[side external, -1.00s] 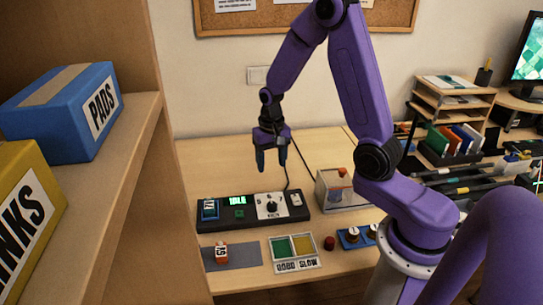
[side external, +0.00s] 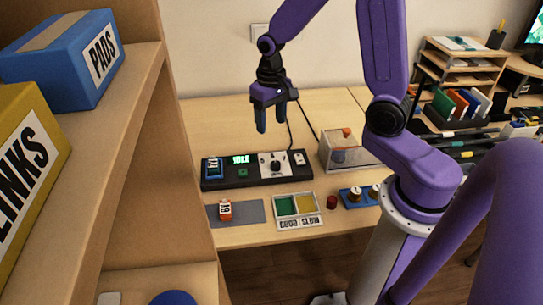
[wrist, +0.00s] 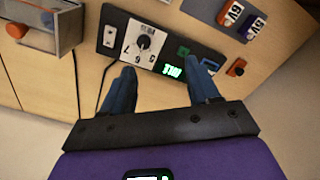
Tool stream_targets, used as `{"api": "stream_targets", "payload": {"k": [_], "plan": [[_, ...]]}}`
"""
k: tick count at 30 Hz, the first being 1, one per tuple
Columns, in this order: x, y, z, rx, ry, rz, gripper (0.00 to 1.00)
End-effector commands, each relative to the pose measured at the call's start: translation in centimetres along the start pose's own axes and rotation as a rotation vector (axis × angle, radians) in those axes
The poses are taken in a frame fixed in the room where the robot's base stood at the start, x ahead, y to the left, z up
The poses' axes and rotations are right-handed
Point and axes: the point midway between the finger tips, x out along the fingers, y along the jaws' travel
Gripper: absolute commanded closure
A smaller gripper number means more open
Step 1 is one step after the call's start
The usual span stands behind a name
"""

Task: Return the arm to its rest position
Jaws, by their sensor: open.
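My gripper (side external: 273,128) is open and empty, its two blue fingers pointing down. It hangs in the air above and behind the black control panel (side external: 231,184), apart from it. The panel carries a blue block at its left end, a green lit display reading IDLE (side external: 239,160) and a white plate with a black dial (side external: 273,165). In the wrist view both fingers of my gripper (wrist: 163,80) stand apart with nothing between them, and the dial plate (wrist: 146,43) shows beyond them.
A clear box with an orange knob (side external: 346,133) stands right of the panel. A green and yellow tray (side external: 296,205), a dark red knob (side external: 331,202) and a blue two-knob block (side external: 358,197) sit in front. A shelf (side external: 135,100) with boxes rises at the left.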

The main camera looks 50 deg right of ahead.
Motion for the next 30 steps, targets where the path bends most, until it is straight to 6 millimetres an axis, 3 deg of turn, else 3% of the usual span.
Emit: {"api": "stream_targets", "payload": {"k": [6,14,22,30], "plan": [[-1.8,-2.6,3.8,-0.248,0.005,-0.004,0.4],[-3.6,-4.5,9.1,-0.538,0.011,-0.009,0.4],[-5.2,-4.8,15.1,-0.839,0.015,-0.014,0.4],[-6.3,-3.7,20.9,-1.128,0.018,-0.02,0.4]]}}
